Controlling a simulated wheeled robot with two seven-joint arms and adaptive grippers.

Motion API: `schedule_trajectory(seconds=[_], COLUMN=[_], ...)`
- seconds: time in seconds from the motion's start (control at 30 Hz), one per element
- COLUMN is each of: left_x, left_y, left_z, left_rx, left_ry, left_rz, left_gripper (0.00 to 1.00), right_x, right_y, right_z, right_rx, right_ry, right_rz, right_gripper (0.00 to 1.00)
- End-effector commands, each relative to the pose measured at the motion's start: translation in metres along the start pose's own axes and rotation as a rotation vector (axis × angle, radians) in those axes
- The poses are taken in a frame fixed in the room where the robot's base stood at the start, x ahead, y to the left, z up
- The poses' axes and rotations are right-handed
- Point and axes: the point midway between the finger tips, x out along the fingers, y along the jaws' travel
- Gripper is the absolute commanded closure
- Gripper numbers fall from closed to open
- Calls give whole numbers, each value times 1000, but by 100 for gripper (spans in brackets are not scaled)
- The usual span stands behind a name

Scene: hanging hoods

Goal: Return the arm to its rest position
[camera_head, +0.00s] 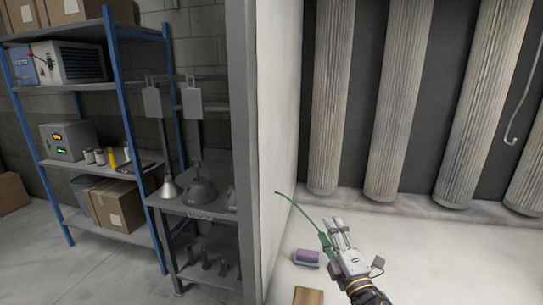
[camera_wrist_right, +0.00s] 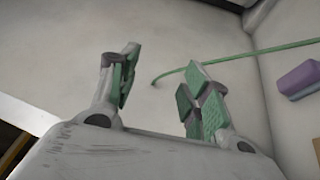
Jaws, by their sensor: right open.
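My right gripper (camera_head: 334,232) is at the lower right of the head view, above the pale surface. In the right wrist view its two green-padded fingers (camera_wrist_right: 160,90) stand apart with nothing gripped between them. A thin green strip (camera_head: 297,208) curves from near the fingers toward the white wall in the head view. In the wrist view the strip (camera_wrist_right: 245,56) runs behind the right-hand finger, and one end shows in the gap. I cannot tell whether it touches the finger. My left gripper is not in view.
A purple block (camera_head: 306,256) and a brown block (camera_head: 308,297) lie left of the gripper. A white wall (camera_head: 276,140) stands farther left. Ribbed ducts (camera_head: 400,100) line the back. Metal hoods (camera_head: 201,192) are on a grey rack beside blue-framed shelves (camera_head: 125,95).

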Motion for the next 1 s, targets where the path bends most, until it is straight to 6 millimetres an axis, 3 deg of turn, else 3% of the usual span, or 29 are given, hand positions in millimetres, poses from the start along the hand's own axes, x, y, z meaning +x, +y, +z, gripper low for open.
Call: schedule_trajectory(seconds=[0.3,0.53,0.77,1.0], left_x=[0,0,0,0], left_y=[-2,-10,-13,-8], left_z=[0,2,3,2], left_rx=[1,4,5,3], left_ry=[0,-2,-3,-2], left_rz=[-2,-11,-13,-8], left_gripper=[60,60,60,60], right_x=[-41,-87,-144,-212], right_y=[-60,-109,-152,-187], right_z=[42,58,60,47], right_rx=[355,591,806,1001], right_ry=[-263,-460,-661,-876], right_rz=[-232,-409,-591,-788], right_gripper=[52,52,52,52])
